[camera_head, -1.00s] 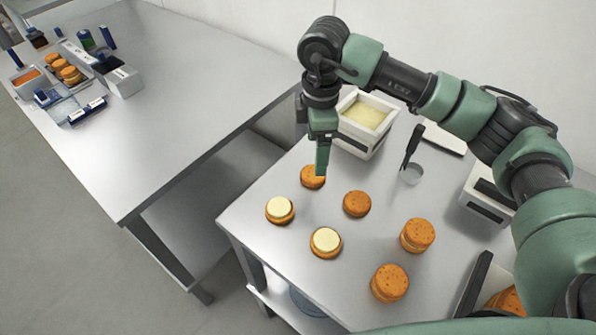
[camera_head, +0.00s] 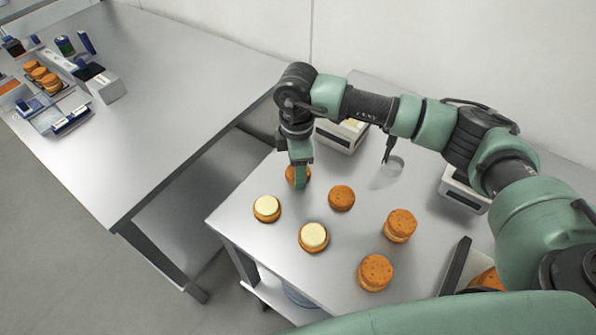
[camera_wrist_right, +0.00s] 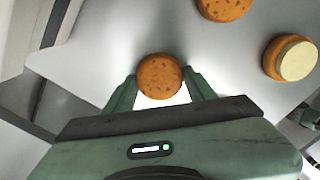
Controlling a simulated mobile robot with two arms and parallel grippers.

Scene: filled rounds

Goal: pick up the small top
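A small plain orange round top (camera_head: 298,174) lies at the far left of the near table, partly hidden by my right gripper (camera_head: 300,184). In the right wrist view the top (camera_wrist_right: 160,76) sits between the two green fingers of my right gripper (camera_wrist_right: 161,82), one on each side. The fingers look spread about as wide as the top, and a firm grip is not visible. A second plain orange round (camera_head: 341,198) lies to its right. My left gripper is not in view.
Two cream-topped rounds (camera_head: 267,208) (camera_head: 313,236) lie nearer, with two taller filled rounds (camera_head: 400,225) (camera_head: 376,272) to the right. The left table (camera_head: 190,100) is mostly bare.

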